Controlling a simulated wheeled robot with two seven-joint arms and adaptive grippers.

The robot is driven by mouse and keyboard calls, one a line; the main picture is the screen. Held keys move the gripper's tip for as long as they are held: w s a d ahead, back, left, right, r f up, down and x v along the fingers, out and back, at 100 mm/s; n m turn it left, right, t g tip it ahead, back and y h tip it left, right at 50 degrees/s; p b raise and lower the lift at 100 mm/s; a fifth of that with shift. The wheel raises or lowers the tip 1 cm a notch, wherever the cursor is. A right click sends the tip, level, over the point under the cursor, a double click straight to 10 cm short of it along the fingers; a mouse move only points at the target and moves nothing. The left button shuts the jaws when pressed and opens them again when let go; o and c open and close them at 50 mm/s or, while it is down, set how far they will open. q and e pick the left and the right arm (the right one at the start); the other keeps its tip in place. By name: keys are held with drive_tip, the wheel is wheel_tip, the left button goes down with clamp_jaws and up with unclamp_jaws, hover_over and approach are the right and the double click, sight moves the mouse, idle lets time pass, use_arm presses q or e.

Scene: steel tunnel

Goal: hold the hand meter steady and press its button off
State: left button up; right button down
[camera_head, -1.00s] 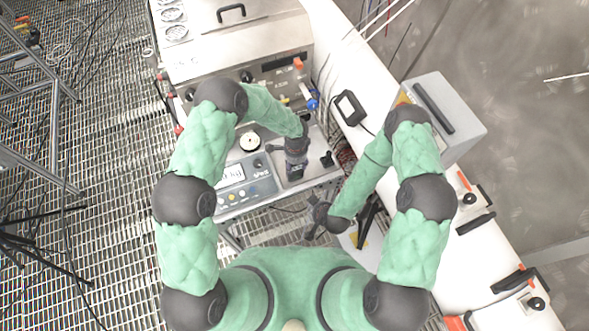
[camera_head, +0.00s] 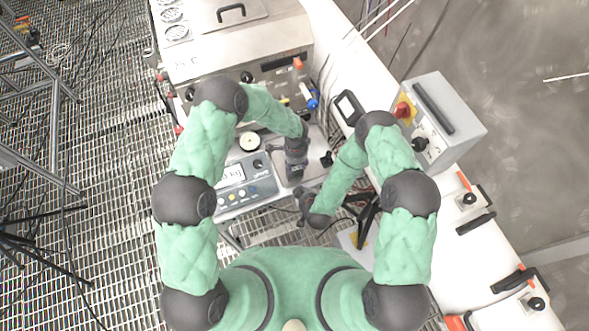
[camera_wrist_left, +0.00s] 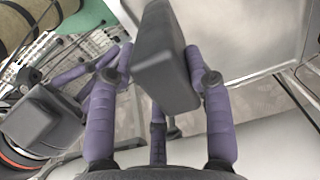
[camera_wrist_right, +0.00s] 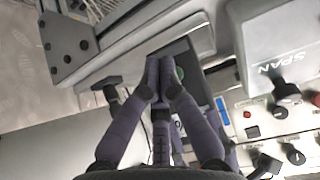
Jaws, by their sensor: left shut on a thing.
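The hand meter (camera_wrist_left: 165,60), a dark grey box, is held between the purple fingers of my left gripper (camera_wrist_left: 155,75) in the left wrist view. In the head view my left gripper (camera_head: 296,158) is over the bench, with the dark meter (camera_head: 295,172) at its fingers. My right gripper (camera_wrist_right: 160,65) is shut, its fingertips together in front of the meter's dark face (camera_wrist_right: 200,75). A bit of green shows on that face beside the fingertips. I cannot tell whether they touch it. The button is not clearly visible. My right gripper also shows in the left wrist view (camera_wrist_left: 120,55).
A panel with a display and knobs (camera_head: 240,185) lies left of the meter. A steel cabinet (camera_head: 235,50) stands behind. A grey box with a red-and-yellow switch (camera_head: 445,115) sits on the white pipe at right. A SPAN panel with knobs (camera_wrist_right: 285,50) is close to my right gripper.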

drive_tip(key=shift+w+a, duration=0.25)
drive_tip(key=shift+w, duration=0.4)
drive_tip(key=shift+w+a, duration=0.25)
drive_tip(key=shift+w, duration=0.35)
drive_tip(key=shift+w, duration=0.1)
idle(0.5)
drive_tip(key=shift+w+a, duration=0.15)
drive_tip(key=shift+w, duration=0.2)
drive_tip(key=shift+s, duration=0.35)
drive_tip(key=shift+s+d, duration=0.1)
drive_tip(key=shift+d, duration=0.1)
drive_tip(key=shift+s+d, duration=0.35)
drive_tip(key=shift+s, duration=0.6)
drive_tip(key=shift+s+d, duration=0.3)
drive_tip(key=shift+s, duration=0.6)
drive_tip(key=shift+s+d, duration=0.35)
drive_tip(key=shift+s, duration=0.6)
